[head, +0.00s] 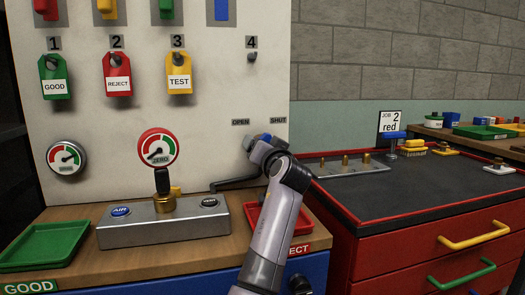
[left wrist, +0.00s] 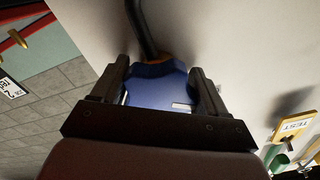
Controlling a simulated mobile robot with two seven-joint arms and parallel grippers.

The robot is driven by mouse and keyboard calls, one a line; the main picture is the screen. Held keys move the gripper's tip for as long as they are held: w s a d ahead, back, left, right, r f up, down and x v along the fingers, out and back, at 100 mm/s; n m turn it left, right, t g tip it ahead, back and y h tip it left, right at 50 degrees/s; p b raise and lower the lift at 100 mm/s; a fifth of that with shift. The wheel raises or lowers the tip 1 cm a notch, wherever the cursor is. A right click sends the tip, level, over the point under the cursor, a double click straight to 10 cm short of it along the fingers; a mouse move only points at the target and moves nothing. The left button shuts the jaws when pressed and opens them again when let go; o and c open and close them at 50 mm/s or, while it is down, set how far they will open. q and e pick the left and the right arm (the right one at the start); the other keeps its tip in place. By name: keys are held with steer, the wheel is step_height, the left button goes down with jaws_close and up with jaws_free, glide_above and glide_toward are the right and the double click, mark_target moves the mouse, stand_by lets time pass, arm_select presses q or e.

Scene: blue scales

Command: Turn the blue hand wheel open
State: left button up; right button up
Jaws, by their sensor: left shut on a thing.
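The blue hand wheel (head: 264,136) is on the white panel, below and between the OPEN label (head: 240,122) and the SHUT label (head: 278,120). Mostly my gripper hides it in the head view. My left gripper (head: 257,148) is at the wheel. In the left wrist view, the blue wheel (left wrist: 158,88) sits between the two dark fingers of the left gripper (left wrist: 160,68), which are shut on it. A small white mark shows on the wheel's near right part. My right gripper is in neither view.
A dark pipe (head: 235,183) runs beside the wheel above the grey test block (head: 150,228). A red tray (head: 265,222) lies partly behind my arm; a green tray (head: 42,247) is at left. A red-edged bench (head: 430,185) with pegs stands at right.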

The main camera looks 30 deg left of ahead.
arm_select(q)
steer(key=shift+f, duration=0.1)
steer(key=o, duration=1)
steer(key=shift+c, duration=0.2)
steer(key=v, duration=0.7)
steer(key=shift+d, duration=0.1)
steer(key=shift+r+p, duration=0.2)
steer(key=shift+p, duration=0.15)
